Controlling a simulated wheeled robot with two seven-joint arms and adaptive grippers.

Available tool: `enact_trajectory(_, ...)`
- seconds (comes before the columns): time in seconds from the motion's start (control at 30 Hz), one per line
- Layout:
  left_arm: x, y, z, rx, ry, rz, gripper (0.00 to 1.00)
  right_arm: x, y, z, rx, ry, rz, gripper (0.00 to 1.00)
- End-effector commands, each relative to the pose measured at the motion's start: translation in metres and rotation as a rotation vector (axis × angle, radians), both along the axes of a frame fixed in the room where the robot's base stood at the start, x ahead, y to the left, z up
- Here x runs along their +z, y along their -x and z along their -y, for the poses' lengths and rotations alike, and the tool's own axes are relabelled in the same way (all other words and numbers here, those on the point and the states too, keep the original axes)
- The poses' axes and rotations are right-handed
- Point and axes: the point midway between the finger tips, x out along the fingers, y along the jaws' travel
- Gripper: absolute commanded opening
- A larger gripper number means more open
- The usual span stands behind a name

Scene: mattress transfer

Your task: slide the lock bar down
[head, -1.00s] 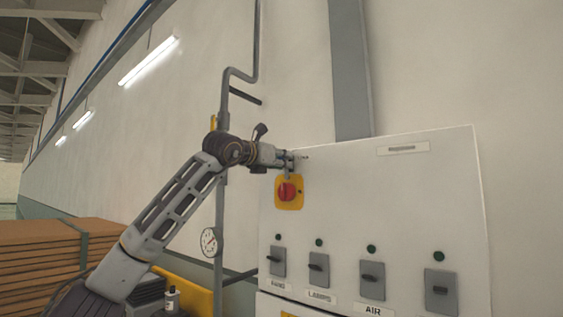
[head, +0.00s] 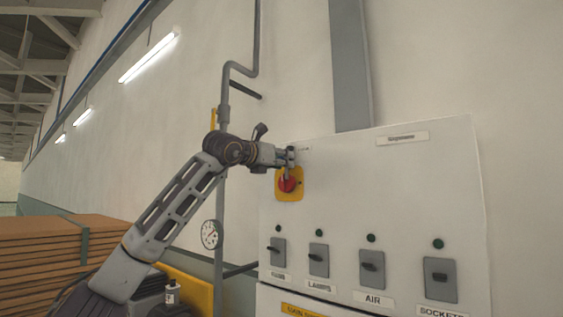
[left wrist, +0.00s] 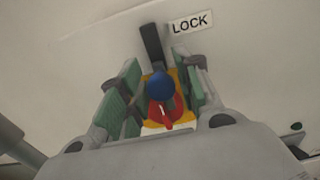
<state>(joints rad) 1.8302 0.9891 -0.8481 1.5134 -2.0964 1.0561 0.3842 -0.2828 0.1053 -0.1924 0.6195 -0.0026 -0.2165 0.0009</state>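My left gripper (head: 287,157) is at the upper left of the white panel, just above the red rotary switch (head: 288,186) on its yellow plate (head: 297,196). In the left wrist view, the green-padded fingers of my left gripper (left wrist: 164,80) stand apart on either side of a blue knob (left wrist: 160,86). A gap shows beside the knob; I see no clear contact. The dark lock bar (left wrist: 152,44) runs upward behind the knob, beside a LOCK label. The red switch (left wrist: 161,113) shows below the knob, partly covered. My right gripper is in neither view.
The white panel (head: 420,200) carries several grey switches, including LAMPS (head: 318,262) and AIR (head: 372,268), well below the gripper. A grey pipe (head: 220,190) with a gauge (head: 210,235) runs left of the panel. Brown stacked boards (head: 50,250) lie at lower left.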

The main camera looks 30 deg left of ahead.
Motion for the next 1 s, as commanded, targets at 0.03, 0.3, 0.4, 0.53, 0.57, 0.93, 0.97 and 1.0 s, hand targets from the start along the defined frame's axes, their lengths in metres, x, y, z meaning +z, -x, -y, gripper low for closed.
enact_trajectory(0.03,0.000,0.000,0.000,0.000,0.000,0.000,0.44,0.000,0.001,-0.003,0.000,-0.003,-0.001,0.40)
enact_trajectory(0.3,0.000,0.000,0.000,0.000,0.000,0.000,0.46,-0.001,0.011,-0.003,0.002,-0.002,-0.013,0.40)
enact_trajectory(0.4,0.000,0.001,0.000,0.000,0.000,0.001,0.46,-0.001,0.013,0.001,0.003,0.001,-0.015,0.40)
enact_trajectory(0.53,0.000,0.004,0.000,0.000,0.000,0.001,0.46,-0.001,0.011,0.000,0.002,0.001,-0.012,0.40)
enact_trajectory(0.57,0.000,0.006,-0.001,-0.001,0.000,0.001,0.46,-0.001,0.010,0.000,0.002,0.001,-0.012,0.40)
enact_trajectory(0.93,0.000,0.042,-0.004,0.001,0.000,0.001,0.46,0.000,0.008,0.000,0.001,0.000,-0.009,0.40)
enact_trajectory(0.97,0.000,0.047,-0.005,0.001,0.000,0.001,0.46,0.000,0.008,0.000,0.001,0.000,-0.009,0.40)
enact_trajectory(1.0,0.000,0.052,-0.005,0.001,0.000,0.001,0.46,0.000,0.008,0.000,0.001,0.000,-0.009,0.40)
